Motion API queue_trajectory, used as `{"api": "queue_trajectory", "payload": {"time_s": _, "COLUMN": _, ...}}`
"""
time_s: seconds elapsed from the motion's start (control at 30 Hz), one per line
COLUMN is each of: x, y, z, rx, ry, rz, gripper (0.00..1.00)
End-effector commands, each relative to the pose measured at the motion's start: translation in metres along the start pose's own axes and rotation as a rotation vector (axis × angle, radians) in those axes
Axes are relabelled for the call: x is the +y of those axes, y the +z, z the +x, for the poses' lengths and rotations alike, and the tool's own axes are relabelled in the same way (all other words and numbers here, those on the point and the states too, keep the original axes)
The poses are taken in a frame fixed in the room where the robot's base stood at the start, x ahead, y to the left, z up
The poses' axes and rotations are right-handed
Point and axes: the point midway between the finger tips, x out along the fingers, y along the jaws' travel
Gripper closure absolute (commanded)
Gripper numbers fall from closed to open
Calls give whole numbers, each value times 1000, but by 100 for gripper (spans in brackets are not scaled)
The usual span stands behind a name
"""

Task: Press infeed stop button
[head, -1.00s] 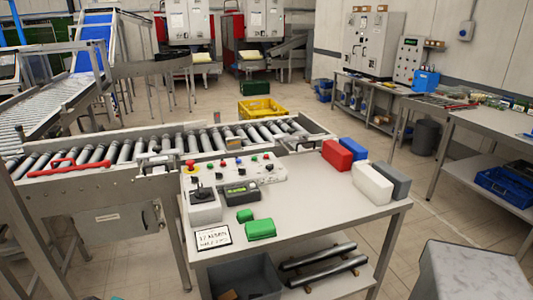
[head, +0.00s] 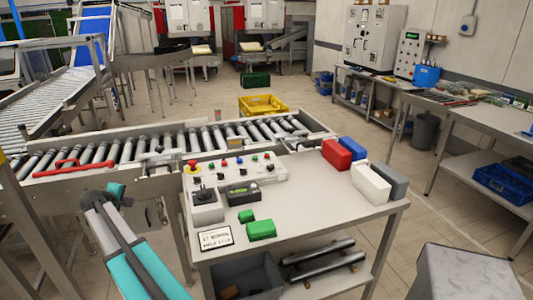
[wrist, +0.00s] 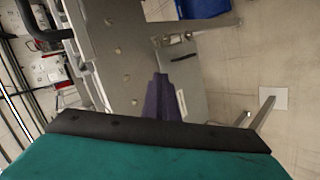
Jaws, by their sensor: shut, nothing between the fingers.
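The control panel (head: 262,178) sits on the back left of the steel table. A large red mushroom button (head: 193,166) on a yellow base is at its left end. Several small coloured buttons run along the panel to its right. Their labels are too small to read, so I cannot tell which is the infeed stop button. My teal and grey arm rises at the lower left of the head view, left of the table and apart from the panel. My gripper (wrist: 160,80) shows as dark purple fingers in the wrist view, shut and empty. No button is recognisable in the wrist view.
A joystick box (head: 206,207) and a dark display box (head: 243,193) stand before the panel. Green blocks (head: 261,230), a sign (head: 215,238), and red (head: 336,154), blue (head: 353,147), white (head: 371,183) and grey blocks share the table (head: 310,205). The roller conveyor (head: 120,150) runs behind.

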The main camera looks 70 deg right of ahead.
Motion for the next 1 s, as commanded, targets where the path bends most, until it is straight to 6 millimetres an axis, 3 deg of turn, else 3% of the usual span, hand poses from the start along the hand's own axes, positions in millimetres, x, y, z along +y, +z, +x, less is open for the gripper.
{"api": "queue_trajectory", "payload": {"time_s": 0.03, "x": 26, "y": -6, "z": -4, "rx": 6, "ry": 26, "rz": 1, "gripper": 100}}
{"api": "queue_trajectory", "payload": {"time_s": 0.27, "x": 121, "y": -9, "z": -17, "rx": 13, "ry": 130, "rz": 3, "gripper": 100}}
{"api": "queue_trajectory", "payload": {"time_s": 0.47, "x": 203, "y": 14, "z": -20, "rx": -13, "ry": 196, "rz": 44, "gripper": 100}}
{"api": "queue_trajectory", "payload": {"time_s": 0.6, "x": 249, "y": 57, "z": -6, "rx": -62, "ry": 204, "rz": 125, "gripper": 100}}
{"api": "queue_trajectory", "payload": {"time_s": 1.0, "x": 333, "y": 216, "z": 39, "rx": -220, "ry": 165, "rz": 433, "gripper": 100}}
